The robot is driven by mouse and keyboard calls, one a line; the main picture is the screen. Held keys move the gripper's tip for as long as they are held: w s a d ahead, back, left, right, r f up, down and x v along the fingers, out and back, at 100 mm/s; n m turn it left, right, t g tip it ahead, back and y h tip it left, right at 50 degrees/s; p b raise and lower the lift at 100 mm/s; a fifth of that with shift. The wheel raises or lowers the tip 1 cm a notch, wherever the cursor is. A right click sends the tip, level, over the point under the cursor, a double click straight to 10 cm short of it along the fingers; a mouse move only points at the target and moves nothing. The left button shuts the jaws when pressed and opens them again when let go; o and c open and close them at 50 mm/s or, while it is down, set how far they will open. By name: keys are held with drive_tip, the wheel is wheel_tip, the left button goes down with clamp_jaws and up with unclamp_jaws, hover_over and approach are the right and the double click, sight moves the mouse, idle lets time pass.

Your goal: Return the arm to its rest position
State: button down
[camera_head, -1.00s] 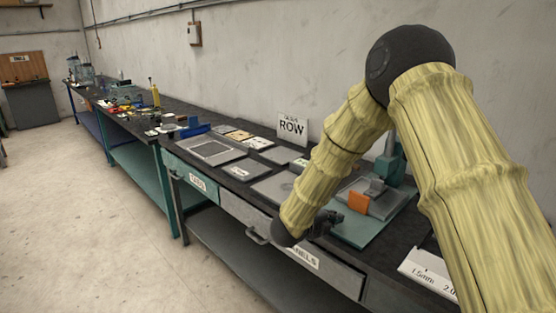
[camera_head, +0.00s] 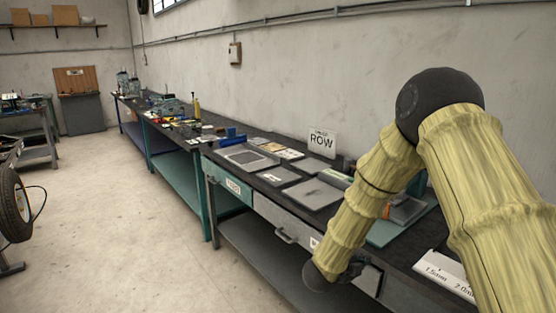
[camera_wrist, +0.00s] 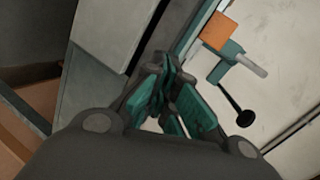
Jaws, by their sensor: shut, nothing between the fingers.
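My arm, in a yellow ribbed sleeve with dark joints, reaches in from the right of the head view and bends down in front of the workbench's front edge. My gripper (camera_head: 352,270) shows there only as a small dark shape beside the arm's lower end, near the drawer fronts. In the wrist view my gripper (camera_wrist: 172,100) has teal finger pads and is shut with nothing held. The arm hides part of the bench and the teal fixture behind it.
The dark workbench (camera_head: 268,184) runs along the wall, with trays (camera_head: 248,157), a ROW sign (camera_head: 321,142) and a label card (camera_head: 445,272) on it. Drawers (camera_head: 285,222) sit close to the arm. A wheel (camera_head: 12,205) stands at far left.

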drive_tip(key=s+a+f+n+g+y, duration=0.1)
drive_tip(key=s+f+n+g+y, duration=0.4)
drive_tip(key=s+f+n, duration=1.45)
drive_tip(key=s+f+n+g+y, duration=0.1)
drive_tip(key=s+f, duration=0.3)
drive_tip(key=s, duration=0.6)
drive_tip(key=s+a+f+n+g+y, duration=0.1)
drive_tip(key=s+f+n+g+y, duration=0.1)
drive_tip(key=s, duration=0.9)
drive_tip(key=s+f+n+g+y, duration=0.1)
drive_tip(key=s+f, duration=0.4)
drive_tip(key=s, duration=0.5)
drive_tip(key=shift+s+a+f+n+y, duration=0.3)
drive_tip(key=shift+a+n+y, duration=0.05)
drive_tip(key=shift+n+y, duration=0.25)
